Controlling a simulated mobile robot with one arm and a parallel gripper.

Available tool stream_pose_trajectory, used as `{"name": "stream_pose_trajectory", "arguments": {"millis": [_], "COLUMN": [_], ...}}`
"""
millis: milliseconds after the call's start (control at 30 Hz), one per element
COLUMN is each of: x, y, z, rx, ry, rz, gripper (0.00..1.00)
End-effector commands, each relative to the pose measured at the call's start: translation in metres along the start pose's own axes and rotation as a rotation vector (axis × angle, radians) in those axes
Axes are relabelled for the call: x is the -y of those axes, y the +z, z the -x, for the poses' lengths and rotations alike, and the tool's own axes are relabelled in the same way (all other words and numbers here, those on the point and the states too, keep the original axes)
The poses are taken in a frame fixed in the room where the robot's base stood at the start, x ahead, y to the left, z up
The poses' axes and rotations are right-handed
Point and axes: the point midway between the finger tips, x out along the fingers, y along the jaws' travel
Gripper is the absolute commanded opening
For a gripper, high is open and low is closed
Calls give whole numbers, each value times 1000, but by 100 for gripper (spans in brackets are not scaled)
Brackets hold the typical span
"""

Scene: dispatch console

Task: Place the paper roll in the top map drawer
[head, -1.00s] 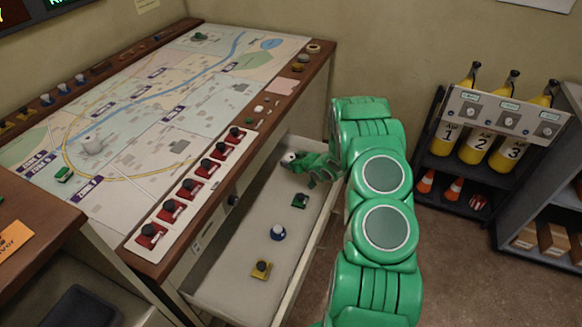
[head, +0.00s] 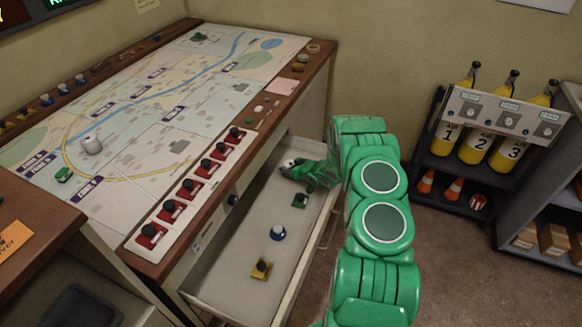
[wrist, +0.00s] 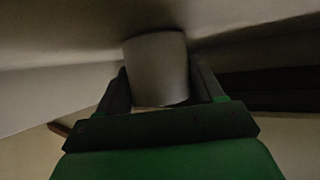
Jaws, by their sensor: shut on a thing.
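The top map drawer (head: 220,276) is pulled open below the map table in the head view. My gripper (head: 294,168) is at the far end of the drawer, low over or inside it. In the wrist view my gripper is shut on the paper roll (wrist: 157,75), a pale plain cylinder between the two dark fingers. Only a small white end of the roll (head: 288,162) shows in the head view. Its end in the wrist view is close to a pale surface, and I cannot tell whether they touch.
A green piece (head: 300,200), a blue and white piece (head: 278,233) and a yellow piece (head: 262,268) stand in the drawer. Red switches (head: 171,211) line the table's edge. A rack with yellow bottles (head: 479,148) is at right.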

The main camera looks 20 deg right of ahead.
Motion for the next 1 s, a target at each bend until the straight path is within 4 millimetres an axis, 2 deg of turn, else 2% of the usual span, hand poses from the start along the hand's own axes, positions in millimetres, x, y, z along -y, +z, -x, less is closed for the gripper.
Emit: {"name": "stream_pose_trajectory", "arguments": {"millis": [367, 400, 533, 1000], "x": [0, 0, 0, -1], "y": [2, 2, 1, -1], "z": [-2, -1, -1, 2], "rx": [-1, -1, -1, -1], "ry": [0, 0, 1, 1], "rz": [0, 0, 1, 1], "gripper": [34, 73, 92, 92]}}
